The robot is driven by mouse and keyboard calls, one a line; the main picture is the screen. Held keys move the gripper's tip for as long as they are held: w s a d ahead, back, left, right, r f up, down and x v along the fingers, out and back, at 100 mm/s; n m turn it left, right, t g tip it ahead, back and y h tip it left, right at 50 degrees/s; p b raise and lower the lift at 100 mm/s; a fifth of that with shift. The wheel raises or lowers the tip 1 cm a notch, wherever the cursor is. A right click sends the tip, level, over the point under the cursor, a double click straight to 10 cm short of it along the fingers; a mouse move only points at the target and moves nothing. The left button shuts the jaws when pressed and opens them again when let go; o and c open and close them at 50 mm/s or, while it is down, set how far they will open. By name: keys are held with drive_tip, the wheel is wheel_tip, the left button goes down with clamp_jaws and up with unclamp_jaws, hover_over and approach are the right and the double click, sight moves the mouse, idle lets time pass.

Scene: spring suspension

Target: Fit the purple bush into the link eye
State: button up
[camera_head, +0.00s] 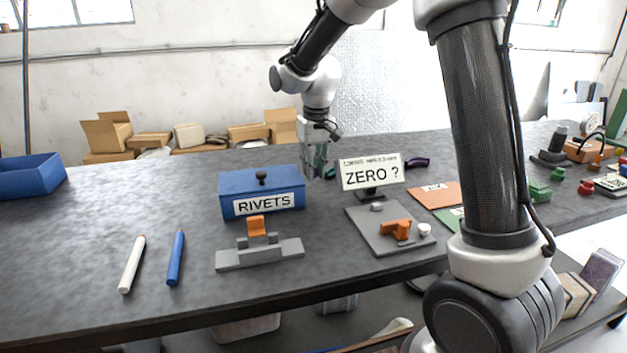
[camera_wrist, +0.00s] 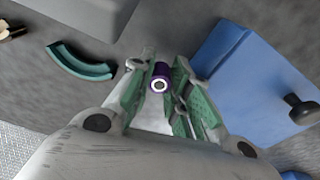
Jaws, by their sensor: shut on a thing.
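My gripper (camera_head: 316,172) hangs above the table behind the blue RIVETS box, near its right end. In the wrist view, my gripper (camera_wrist: 162,68) is shut on the purple bush (camera_wrist: 163,69), a short tube with a pale ring at its near end. The bush sits between the green finger pads, near the fingertips. I cannot make out the bush in the head view. I cannot identify the link eye for sure. An orange part (camera_head: 257,226) stands in a grey fixture (camera_head: 232,260), and another orange part (camera_head: 395,230) lies on a grey plate (camera_head: 374,243).
The blue RIVETS box (camera_head: 235,184) with a black knob is beside my gripper. A teal curved piece (camera_wrist: 78,66) lies on the table. A white rod (camera_head: 132,264) and blue rod (camera_head: 175,258) lie at front left.

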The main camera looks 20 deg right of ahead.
sight(313, 190)
drive_tip(key=shift+f, duration=1.9)
drive_tip(key=o, duration=0.6)
drive_tip(key=shift+f, duration=0.15)
